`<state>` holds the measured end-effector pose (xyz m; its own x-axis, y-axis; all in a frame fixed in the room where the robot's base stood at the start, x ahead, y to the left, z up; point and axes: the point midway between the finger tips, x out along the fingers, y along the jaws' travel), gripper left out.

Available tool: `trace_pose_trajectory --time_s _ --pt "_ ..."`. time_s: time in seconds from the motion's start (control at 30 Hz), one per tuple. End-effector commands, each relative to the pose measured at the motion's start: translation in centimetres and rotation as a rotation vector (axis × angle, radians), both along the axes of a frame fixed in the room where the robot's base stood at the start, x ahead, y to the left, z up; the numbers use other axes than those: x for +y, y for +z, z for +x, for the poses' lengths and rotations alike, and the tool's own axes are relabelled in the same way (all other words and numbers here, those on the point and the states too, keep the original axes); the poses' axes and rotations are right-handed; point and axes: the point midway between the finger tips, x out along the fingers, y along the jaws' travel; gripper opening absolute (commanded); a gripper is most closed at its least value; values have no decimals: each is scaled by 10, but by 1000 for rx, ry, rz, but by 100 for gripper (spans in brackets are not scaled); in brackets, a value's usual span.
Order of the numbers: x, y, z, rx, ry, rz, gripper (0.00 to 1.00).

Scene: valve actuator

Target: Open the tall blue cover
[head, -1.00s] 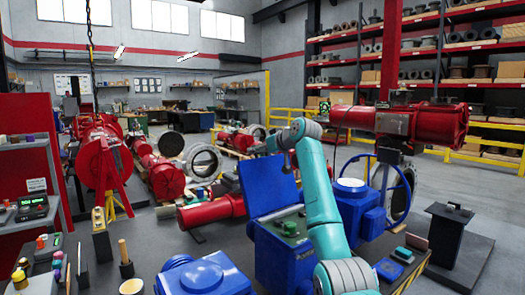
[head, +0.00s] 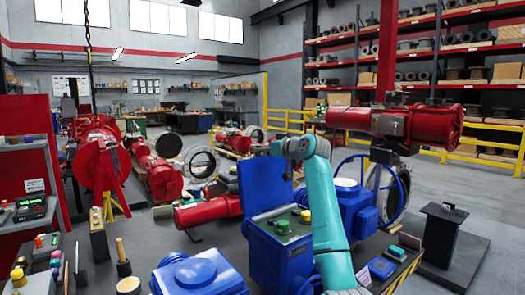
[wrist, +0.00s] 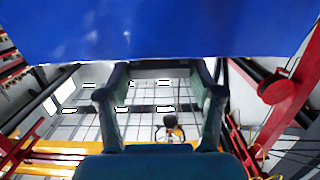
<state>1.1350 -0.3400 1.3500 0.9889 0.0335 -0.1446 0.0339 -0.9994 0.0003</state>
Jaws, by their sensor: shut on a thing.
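The tall blue cover (head: 264,188) stands raised, close to upright, at the back of the blue control box (head: 275,262) in the head view. The box's top panel shows a green knob (head: 283,227) and a yellow knob (head: 305,216). My gripper (head: 287,149) is at the cover's upper right edge, partly hidden behind my arm's wrist. In the wrist view the blue cover (wrist: 160,28) fills the top of the picture. My gripper's fingers (wrist: 162,75) reach up to its lower edge and are shut on it. The exact contact is hidden.
A blue housing with a handwheel (head: 392,195) stands right of my arm. Another blue housing (head: 200,272) is in front, left of the box. A red cylinder (head: 208,211) lies behind it. A black stand (head: 441,235) is at the right, with open floor beyond.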

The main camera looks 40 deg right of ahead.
Motion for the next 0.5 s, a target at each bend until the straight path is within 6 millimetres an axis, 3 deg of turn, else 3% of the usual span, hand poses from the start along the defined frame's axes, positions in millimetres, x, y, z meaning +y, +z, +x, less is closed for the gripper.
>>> trace_pose_trajectory --time_s 0.33,0.37,0.43,0.5 --pt "0 0 -2 -10 1 0 4" --pt "0 0 -2 -10 1 0 74" --pt "0 0 -2 -10 1 0 91" --pt "0 0 -2 -10 1 0 92"
